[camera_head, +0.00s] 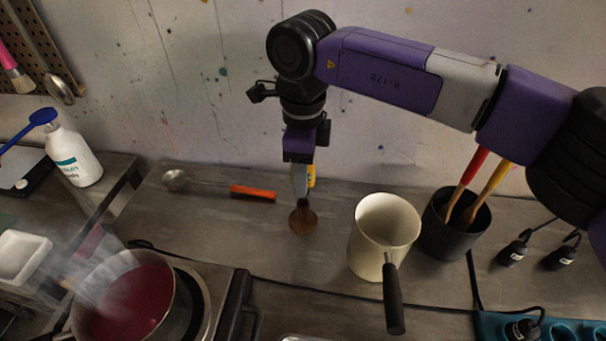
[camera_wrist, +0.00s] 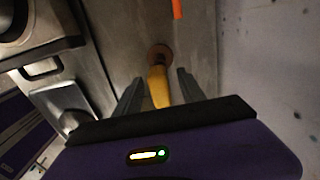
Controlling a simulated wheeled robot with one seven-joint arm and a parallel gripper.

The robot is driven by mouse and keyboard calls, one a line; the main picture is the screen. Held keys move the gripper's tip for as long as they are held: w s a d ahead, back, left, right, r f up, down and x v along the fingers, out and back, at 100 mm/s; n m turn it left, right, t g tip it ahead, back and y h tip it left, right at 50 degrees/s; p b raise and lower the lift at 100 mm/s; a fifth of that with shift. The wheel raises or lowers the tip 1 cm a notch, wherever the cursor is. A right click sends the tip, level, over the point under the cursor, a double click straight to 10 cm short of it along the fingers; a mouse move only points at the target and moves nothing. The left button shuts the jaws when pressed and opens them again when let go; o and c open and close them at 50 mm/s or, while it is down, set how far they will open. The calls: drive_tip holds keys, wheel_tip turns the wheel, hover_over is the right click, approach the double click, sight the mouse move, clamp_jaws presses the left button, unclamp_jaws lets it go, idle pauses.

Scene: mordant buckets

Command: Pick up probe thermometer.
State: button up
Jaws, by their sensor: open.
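My gripper (camera_head: 302,184) points down above the back of the counter, with its fingers apart. An upright yellow-handled tool (camera_head: 311,175) with a dark neck and a round brown foot (camera_head: 303,220) stands there. In the wrist view the yellow handle (camera_wrist: 159,88) lies between my two open fingers (camera_wrist: 158,80), with a gap on each side. The foot (camera_wrist: 160,54) shows beyond the fingertips. I cannot tell for sure that this tool is the probe thermometer; no other thing is clearly one. My fingers partly hide the handle in the head view.
A cream pot (camera_head: 386,220) with a black handle stands close on the right, beside a dark crock (camera_head: 455,235) of tools. An orange-handled ladle (camera_head: 253,192) lies left. A steaming pan (camera_head: 165,300) of red liquid sits front left. The wall is close behind.

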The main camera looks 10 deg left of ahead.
clamp_jaws()
idle(0.4)
wheel_tip(320, 180, up, 20)
drive_tip(key=b, duration=0.2)
idle(0.4)
drive_tip(key=shift+r+p, duration=0.1)
drive_tip(key=shift+p, duration=0.5)
drive_tip(key=shift+f, duration=0.2)
